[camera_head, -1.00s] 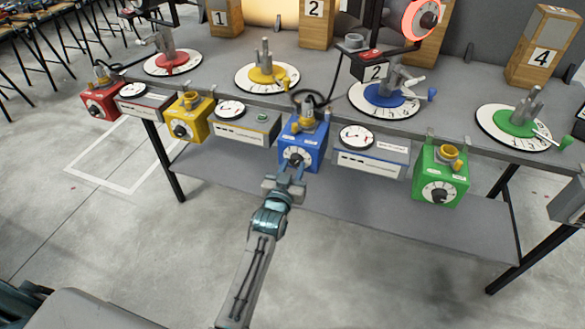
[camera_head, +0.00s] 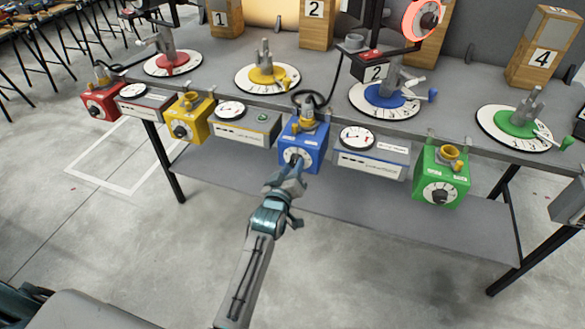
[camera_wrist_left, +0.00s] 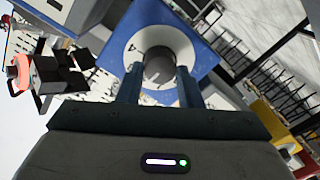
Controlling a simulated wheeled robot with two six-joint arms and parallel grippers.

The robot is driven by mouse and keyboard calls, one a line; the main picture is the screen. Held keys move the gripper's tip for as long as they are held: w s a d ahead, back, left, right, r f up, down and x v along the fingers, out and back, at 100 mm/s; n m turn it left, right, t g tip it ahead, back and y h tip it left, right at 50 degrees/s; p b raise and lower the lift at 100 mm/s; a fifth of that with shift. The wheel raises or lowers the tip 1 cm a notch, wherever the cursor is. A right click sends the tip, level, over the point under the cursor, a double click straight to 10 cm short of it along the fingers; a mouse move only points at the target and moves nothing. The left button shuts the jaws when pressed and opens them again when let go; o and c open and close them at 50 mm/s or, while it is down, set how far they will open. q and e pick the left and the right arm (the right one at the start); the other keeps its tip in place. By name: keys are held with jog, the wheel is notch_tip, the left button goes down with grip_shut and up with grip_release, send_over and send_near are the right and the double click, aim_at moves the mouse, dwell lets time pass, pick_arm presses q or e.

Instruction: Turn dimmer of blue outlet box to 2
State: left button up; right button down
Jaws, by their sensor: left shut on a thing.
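The blue outlet box (camera_head: 301,148) hangs at the table's front edge, with a white round dial and a dark dimmer knob on its front. A yellow socket with a plug and black cable sits on its top. My left gripper (camera_head: 296,166) reaches up to the box front from below, and its fingers are shut on the dimmer knob. In the left wrist view the knob (camera_wrist_left: 159,70) sits between the two fingertips, in front of the white dial (camera_wrist_left: 150,42) on the blue face. My right gripper is not in view.
Red (camera_head: 102,102), yellow (camera_head: 187,118) and green (camera_head: 440,176) outlet boxes hang along the same edge. Grey meter boxes (camera_head: 370,155) stand between them. Coloured turntables stand on the tabletop behind. The floor in front is clear.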

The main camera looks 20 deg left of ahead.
pick_arm(q)
jog(key=shift+n, duration=0.3)
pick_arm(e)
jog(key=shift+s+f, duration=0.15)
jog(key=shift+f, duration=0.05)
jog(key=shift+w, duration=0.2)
pick_arm(q)
jog(key=o, duration=1)
jog(key=shift+c, duration=0.2)
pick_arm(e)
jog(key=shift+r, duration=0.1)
pick_arm(q)
jog(key=s, duration=1)
jog(key=shift+s+r+b, duration=0.15)
jog(key=shift+s+b, duration=0.15)
jog(key=shift+s, duration=0.1)
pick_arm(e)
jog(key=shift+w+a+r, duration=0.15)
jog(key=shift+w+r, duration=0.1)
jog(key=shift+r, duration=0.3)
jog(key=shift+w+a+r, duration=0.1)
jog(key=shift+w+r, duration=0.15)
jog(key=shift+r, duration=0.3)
